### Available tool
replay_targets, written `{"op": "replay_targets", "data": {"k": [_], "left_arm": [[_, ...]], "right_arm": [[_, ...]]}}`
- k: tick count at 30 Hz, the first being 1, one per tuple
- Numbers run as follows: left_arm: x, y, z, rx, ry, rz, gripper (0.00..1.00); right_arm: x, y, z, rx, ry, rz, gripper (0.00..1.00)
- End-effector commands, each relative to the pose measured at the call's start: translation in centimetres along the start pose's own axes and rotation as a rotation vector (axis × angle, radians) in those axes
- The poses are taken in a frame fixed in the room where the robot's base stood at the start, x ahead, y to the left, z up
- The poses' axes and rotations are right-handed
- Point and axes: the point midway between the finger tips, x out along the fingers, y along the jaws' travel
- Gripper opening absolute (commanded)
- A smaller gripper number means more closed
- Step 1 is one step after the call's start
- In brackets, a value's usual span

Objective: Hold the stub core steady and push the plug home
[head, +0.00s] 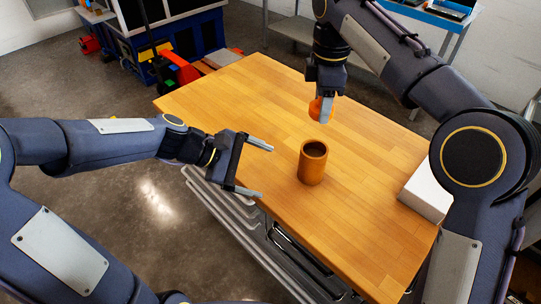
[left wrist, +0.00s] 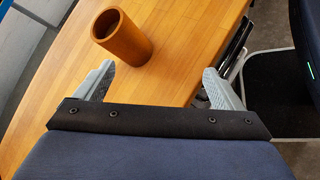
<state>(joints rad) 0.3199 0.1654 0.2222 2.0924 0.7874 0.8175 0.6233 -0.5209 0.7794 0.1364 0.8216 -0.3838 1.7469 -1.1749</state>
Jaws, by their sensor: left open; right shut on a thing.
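The stub core (head: 312,165) is a brown, hollow cylinder standing upright on the wooden table, its dark opening facing up. It also shows in the left wrist view (left wrist: 128,42), ahead of the fingers and toward the left one. My left gripper (head: 266,171) is open and empty to the left of the core, apart from it. Its two fingers also show in the left wrist view (left wrist: 158,84). My right gripper (head: 325,105) points down, shut on the orange plug (head: 316,110). It holds the plug above the table, beyond the core and apart from it. The fingers partly hide the plug.
The wooden table (head: 240,98) is mostly clear around the core. A white box (head: 428,192) lies at the table's right edge. A blue cart with red and yellow items stands beyond the far left edge. Metal rails run under the near left edge.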

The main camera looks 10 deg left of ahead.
Motion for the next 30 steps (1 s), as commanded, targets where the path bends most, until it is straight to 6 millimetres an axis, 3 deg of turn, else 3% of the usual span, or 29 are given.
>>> {"op": "replay_targets", "data": {"k": [3, 10, 17, 30], "left_arm": [[2.5, 2.1, -1.8, -0.247, -0.092, 0.034, 0.90], [5.1, 4.5, -4.0, -0.540, -0.198, 0.080, 0.90], [6.7, 5.1, -4.1, -0.596, -0.222, 0.087, 0.90], [14.4, 6.1, -2.7, -0.592, -0.219, 0.084, 0.90]], "right_arm": [[0.0, 0.0, 0.0, 0.000, 0.000, 0.000, 0.23], [0.0, 0.0, 0.0, 0.000, 0.000, 0.000, 0.23], [0.0, 0.0, 0.0, 0.000, 0.000, 0.000, 0.23], [0.0, 0.0, 0.0, 0.000, 0.000, 0.000, 0.23]]}}
